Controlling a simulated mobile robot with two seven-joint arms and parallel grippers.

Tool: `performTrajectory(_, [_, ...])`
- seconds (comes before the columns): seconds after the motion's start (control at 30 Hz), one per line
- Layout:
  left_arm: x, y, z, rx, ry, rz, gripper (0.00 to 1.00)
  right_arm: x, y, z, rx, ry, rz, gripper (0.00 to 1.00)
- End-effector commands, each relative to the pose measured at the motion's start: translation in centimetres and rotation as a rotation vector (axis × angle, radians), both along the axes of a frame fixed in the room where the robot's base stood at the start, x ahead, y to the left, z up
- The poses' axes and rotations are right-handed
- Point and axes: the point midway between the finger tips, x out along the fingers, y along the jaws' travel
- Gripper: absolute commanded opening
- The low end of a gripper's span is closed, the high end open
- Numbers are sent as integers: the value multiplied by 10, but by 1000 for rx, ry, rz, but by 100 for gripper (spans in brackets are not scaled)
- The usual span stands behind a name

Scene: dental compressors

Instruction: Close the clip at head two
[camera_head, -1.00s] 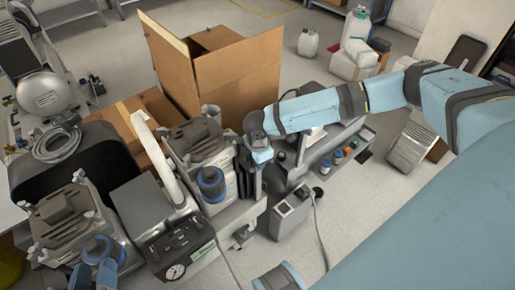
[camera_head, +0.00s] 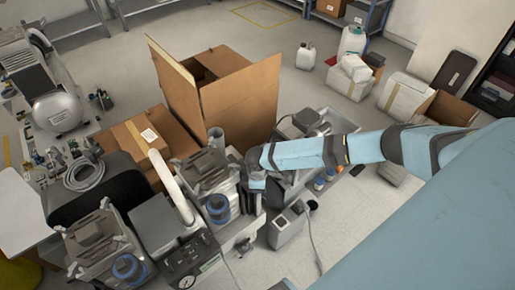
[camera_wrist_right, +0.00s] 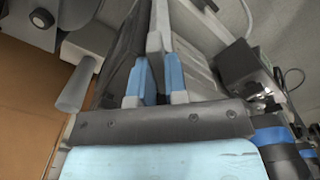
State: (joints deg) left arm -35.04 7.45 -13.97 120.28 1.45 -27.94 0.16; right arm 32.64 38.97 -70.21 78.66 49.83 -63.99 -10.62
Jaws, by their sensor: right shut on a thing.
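Two grey compressor heads with blue-ringed parts stand side by side in the head view, a left one (camera_head: 97,243) and a right one (camera_head: 203,180). I cannot tell from the frames which is head two. My right gripper (camera_head: 256,197) is at the right side of the right head; the arm partly covers that area. In the right wrist view my blue fingers (camera_wrist_right: 157,80) are shut on a thin, pale grey part (camera_wrist_right: 157,42). It may be the clip, but its shape and whether it is closed are unclear. My left gripper is not in view.
A control box with a gauge (camera_head: 186,270) and a white hose (camera_head: 172,187) sit between the heads. An open cardboard box (camera_head: 240,105) stands behind. A small grey box (camera_head: 287,226) with a cable is on the floor at right.

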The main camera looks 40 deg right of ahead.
Motion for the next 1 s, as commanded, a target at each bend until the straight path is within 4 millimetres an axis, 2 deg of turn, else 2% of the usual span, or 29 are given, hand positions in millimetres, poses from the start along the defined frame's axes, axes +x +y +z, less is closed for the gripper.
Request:
performTrajectory(0.03, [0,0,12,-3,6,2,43,-4,1,5,0,9,-44,0])
performTrajectory(0.27, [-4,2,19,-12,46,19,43,-3,1,5,0,8,-265,0])
performTrajectory(0.5, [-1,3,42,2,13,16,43,-3,1,3,-1,7,-485,0])
performTrajectory(1.0, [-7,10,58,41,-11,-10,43,-2,1,0,-3,5,-792,0])
